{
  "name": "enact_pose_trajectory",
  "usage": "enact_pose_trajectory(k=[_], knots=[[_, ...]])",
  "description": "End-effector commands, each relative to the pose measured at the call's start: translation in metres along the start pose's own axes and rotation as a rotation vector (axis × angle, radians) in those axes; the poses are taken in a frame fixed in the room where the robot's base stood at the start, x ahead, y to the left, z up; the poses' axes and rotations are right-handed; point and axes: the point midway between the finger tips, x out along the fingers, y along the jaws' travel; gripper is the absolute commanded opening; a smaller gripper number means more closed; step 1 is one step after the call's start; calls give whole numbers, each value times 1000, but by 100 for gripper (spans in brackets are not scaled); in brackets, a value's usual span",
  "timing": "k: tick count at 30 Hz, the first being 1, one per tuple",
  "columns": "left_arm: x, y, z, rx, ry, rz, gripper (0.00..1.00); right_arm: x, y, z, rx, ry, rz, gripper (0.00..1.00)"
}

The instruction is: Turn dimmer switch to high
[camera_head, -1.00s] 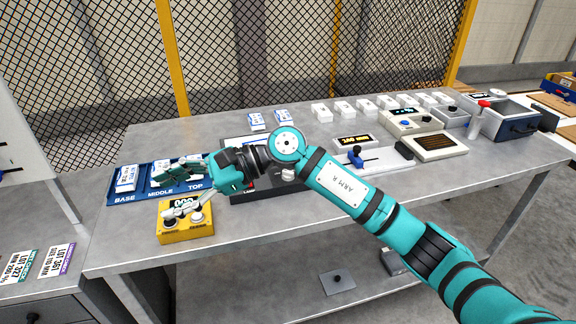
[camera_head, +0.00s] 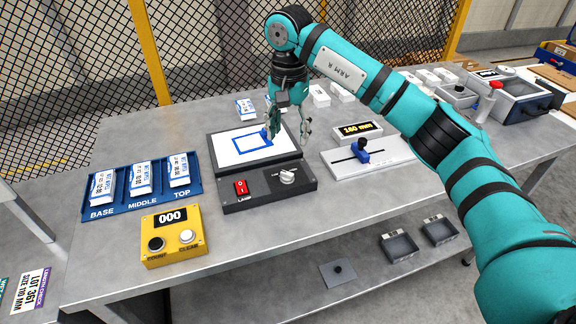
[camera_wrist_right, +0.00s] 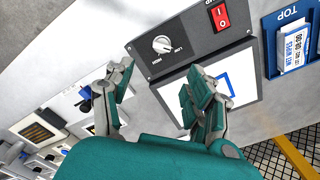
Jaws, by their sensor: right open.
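The dimmer switch is a white knob (camera_head: 287,176) on the dark front panel of the lamp box (camera_head: 262,195), beside a red lamp switch (camera_head: 241,187). In the right wrist view the knob (camera_wrist_right: 162,44) shows a pointer, with LOW and HIGH printed near it; its exact setting is hard to read. My right gripper (camera_head: 287,138) points down above the right part of the box's light panel, behind the knob and apart from it. In the right wrist view its fingers (camera_wrist_right: 160,95) are spread and empty. My left gripper is not in view.
A blue tray (camera_head: 143,204) of labelled packs and a yellow counter box (camera_head: 174,235) reading 000 stand left. Bare bench lies in front of the lamp box.

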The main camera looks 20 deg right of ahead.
Motion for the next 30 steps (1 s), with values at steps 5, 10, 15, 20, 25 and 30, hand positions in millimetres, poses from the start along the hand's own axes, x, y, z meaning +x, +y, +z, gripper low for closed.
enact_pose_trajectory(k=[5,10,15,20,25,30], knots=[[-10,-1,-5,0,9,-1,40,40,1,1,1,-5,2,56],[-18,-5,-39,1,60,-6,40,75,0,1,0,-5,1,56],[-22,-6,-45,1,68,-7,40,101,0,1,2,-4,0,56],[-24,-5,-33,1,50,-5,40,114,-1,1,0,-3,-2,56],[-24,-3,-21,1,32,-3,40,117,-1,0,0,-1,-3,56],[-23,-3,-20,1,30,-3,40,117,-1,0,0,-1,-2,53]])
